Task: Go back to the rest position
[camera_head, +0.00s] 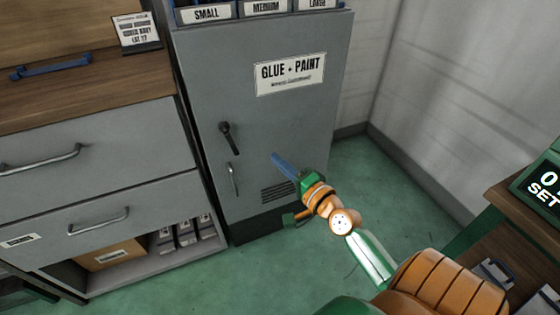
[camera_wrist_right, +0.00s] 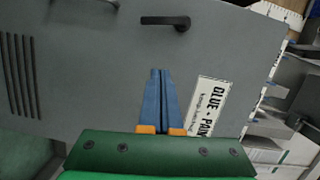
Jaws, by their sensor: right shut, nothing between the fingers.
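My right gripper (camera_head: 280,162) is in front of the grey cabinet (camera_head: 205,110) labelled GLUE + PAINT. Its blue fingers are together with nothing between them, as the right wrist view also shows (camera_wrist_right: 160,72). The cabinet door looks shut. Its dark handle (camera_head: 228,137) is left of and above the fingertips in the head view; the handle also shows above the fingertips in the right wrist view (camera_wrist_right: 166,21). The fingers do not hold the handle. I cannot tell how far the fingertips are from the door. My left gripper is not in view.
A grey drawer unit (camera_head: 90,160) with a wooden top stands left of the cabinet. Bins labelled SMALL, MEDIUM and LARGE (camera_head: 265,8) sit on the cabinet. A wooden bench (camera_head: 510,195) with a display is at the right. Green floor (camera_head: 350,185) is free between them.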

